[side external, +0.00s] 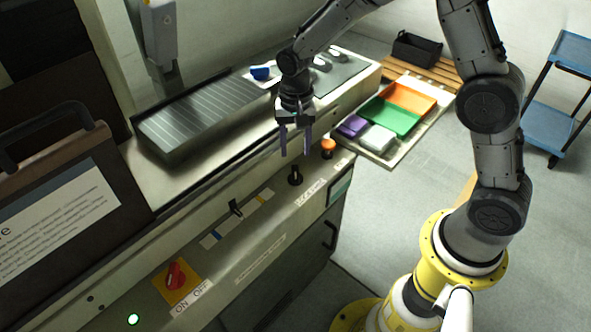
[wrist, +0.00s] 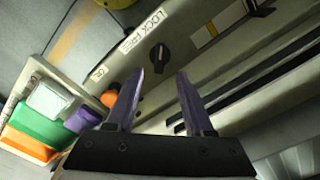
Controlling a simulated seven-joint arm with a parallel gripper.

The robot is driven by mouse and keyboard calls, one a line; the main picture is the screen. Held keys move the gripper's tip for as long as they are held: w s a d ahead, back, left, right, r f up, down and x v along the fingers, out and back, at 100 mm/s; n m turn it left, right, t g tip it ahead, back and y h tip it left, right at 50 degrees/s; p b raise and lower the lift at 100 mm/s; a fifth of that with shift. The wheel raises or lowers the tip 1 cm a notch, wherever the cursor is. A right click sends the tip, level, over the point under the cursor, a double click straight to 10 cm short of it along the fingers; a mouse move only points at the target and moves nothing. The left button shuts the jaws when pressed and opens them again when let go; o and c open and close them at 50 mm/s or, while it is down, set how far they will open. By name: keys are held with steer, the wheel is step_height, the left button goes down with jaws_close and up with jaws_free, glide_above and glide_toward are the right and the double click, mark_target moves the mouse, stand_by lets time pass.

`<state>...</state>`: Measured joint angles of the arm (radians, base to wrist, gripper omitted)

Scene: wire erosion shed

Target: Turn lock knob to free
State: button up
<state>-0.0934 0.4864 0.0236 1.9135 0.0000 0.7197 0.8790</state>
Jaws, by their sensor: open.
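The lock knob (side external: 295,175) is a small black rotary knob on the sloped front panel of the machine. It also shows in the wrist view (wrist: 159,57), beside a white label (wrist: 141,33) reading LOCK FREE. Which word the knob points to is too small to tell. My gripper (side external: 295,154) points down just above the knob, with its two purple fingers apart and nothing between them. In the wrist view the knob appears just beyond the gap between the fingertips (wrist: 160,72), apart from both.
An orange button (side external: 328,148) stands close to the right of the knob. A black lever (side external: 235,208) with coloured marks and a red ON/OFF switch (side external: 175,274) are to the left. Trays (side external: 391,116) lie on a board beyond the machine's right end.

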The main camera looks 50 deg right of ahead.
mark_target(296, 173)
step_height(296, 173, down, 8)
steer(key=shift+f, duration=0.25)
jaws_close()
stand_by(0.3)
